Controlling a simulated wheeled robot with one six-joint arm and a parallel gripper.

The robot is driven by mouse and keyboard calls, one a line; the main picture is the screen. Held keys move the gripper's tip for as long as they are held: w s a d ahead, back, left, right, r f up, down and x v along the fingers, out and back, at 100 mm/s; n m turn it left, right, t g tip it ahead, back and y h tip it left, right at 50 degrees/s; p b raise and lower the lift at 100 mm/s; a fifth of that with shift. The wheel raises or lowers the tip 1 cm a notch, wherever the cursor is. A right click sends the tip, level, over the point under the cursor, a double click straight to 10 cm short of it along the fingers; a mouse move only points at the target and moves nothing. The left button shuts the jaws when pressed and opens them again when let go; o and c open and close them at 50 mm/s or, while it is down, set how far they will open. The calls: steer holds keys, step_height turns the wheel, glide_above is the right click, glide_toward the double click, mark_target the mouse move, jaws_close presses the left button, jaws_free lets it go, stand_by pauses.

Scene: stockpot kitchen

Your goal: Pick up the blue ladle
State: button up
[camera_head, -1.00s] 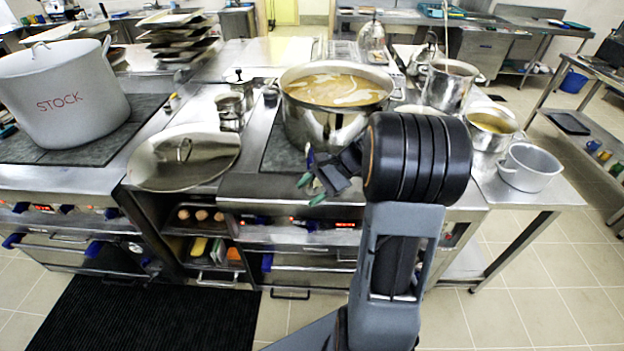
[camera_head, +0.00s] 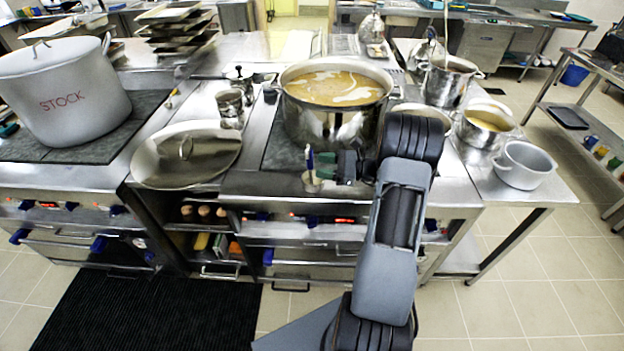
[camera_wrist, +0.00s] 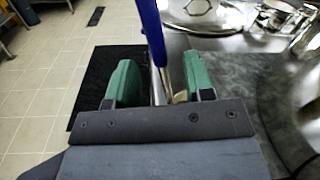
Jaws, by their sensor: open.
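The blue ladle (camera_head: 310,157) stands roughly upright at the front edge of the stove, before the big soup pot. A small pale piece shows at its foot; I cannot tell whether it is a holder or part of the ladle. In the wrist view the blue handle (camera_wrist: 153,32) rises between the green fingertips of my gripper (camera_wrist: 162,80). My gripper is open, with a finger on each side of the handle, the right one nearer it. In the head view my gripper (camera_head: 347,166) is just right of the ladle, partly hidden by my arm.
The steel soup pot (camera_head: 335,122) stands close behind my gripper. A large round lid (camera_head: 185,155) lies to the left, and a big stockpot (camera_head: 62,98) stands farther left. Smaller pots (camera_head: 522,166) stand on the right. The floor in front holds a black mat (camera_head: 160,310).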

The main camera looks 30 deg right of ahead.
steer(key=p+x, duration=0.2)
steer(key=x, duration=0.4)
stand_by(0.3)
jaws_close()
stand_by(0.5)
